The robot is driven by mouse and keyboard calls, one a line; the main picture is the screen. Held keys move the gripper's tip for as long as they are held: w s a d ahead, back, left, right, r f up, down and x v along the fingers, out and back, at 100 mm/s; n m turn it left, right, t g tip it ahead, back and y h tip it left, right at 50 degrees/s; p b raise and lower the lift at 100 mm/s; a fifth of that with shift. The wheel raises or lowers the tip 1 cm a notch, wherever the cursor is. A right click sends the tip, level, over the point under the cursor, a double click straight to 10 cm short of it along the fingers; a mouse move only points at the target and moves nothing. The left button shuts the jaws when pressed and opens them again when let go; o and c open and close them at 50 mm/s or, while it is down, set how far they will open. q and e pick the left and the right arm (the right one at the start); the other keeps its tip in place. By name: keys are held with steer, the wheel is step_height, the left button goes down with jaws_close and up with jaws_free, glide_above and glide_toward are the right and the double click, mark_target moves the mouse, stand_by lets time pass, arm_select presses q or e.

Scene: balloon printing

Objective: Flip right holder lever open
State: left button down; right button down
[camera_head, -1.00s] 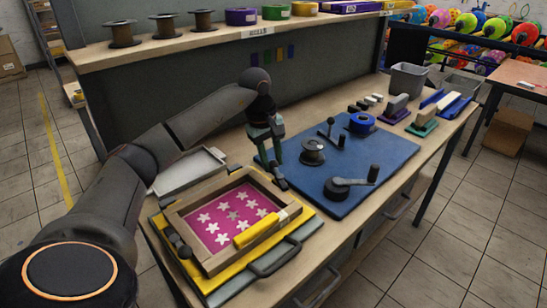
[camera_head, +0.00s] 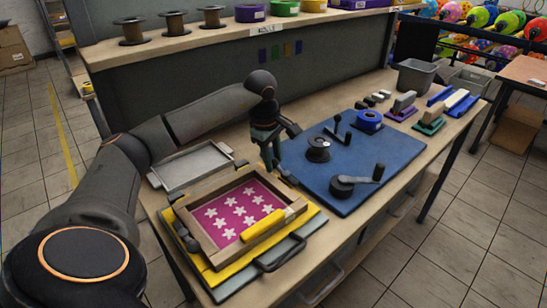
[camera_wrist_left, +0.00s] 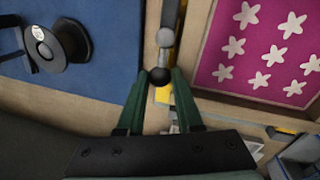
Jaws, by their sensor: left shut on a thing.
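The screen frame (camera_head: 187,200) holds a magenta sheet with white stars (camera_head: 240,210) and lies at the front of the bench. A dark holder lever (camera_head: 287,174) sits at its right rear corner, partly behind my left gripper (camera_head: 274,168). In the left wrist view, the left gripper (camera_wrist_left: 161,75) has its green fingers closed around the lever's black ball knob (camera_wrist_left: 160,77). The grey lever bar (camera_wrist_left: 166,38) runs upward from there, beside the magenta sheet. My right gripper is in neither view.
A grey tray (camera_head: 190,166) lies behind the frame. A grey bin (camera_head: 416,76) stands at the back right.

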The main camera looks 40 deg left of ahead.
arm_select(q)
steer(key=c, duration=0.6)
jaws_free()
steer(key=shift+r, duration=0.1)
steer(key=r, duration=0.4)
steer(key=s+r, duration=0.1)
steer(key=r, duration=0.3)
steer(key=s+r, duration=0.1)
steer(key=r, duration=0.3)
steer(key=shift+s+d, duration=0.1)
steer(key=shift+s, duration=0.1)
